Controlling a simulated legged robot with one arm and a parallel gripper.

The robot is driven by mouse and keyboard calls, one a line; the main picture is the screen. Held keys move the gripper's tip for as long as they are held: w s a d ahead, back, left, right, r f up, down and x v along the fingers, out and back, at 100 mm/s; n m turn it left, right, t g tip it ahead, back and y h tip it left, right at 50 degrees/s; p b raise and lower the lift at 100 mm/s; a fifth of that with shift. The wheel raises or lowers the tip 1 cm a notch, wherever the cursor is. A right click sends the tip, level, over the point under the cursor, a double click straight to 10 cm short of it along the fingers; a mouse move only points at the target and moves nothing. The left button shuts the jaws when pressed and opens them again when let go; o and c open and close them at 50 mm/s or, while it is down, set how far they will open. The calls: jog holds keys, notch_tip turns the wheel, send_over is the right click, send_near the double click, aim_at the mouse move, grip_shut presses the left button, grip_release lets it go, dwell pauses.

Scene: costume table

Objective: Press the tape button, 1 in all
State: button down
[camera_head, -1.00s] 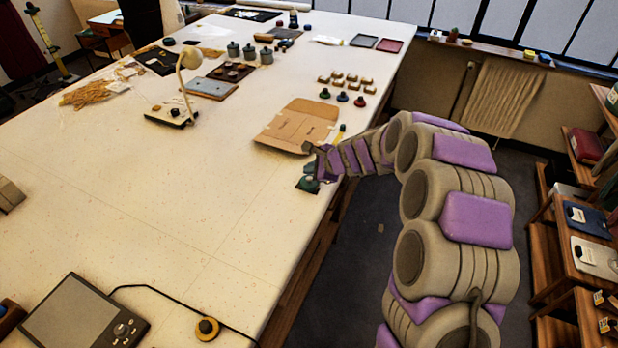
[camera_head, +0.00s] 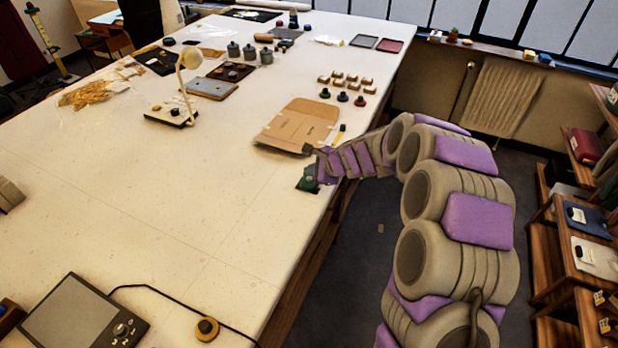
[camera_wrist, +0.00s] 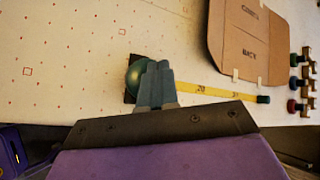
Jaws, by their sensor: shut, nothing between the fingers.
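The tape button is a green dome on a dark square base (camera_head: 305,185) near the table's right edge. In the wrist view the green dome (camera_wrist: 134,76) shows at the left of my fingers, which hide part of it. My gripper (camera_wrist: 158,66) is shut and empty, its grey fingertips over the dome's right side. In the head view my gripper (camera_head: 311,172) is right at the button; whether it touches or presses the dome I cannot tell. A yellow measuring tape (camera_wrist: 215,92) runs rightward from behind my fingers.
A brown cardboard pattern (camera_head: 298,125) lies just beyond the button. Several small stamps or knobs (camera_head: 342,97) stand farther back. The table's middle is clear.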

jog(key=shift+f, duration=0.4)
dwell(0.5)
jog(key=shift+r, duration=0.15)
jog(key=shift+r+p, duration=0.7)
notch_tip(320, 180, up, 5)
jog(key=p, duration=0.4)
dwell(0.4)
dwell(0.6)
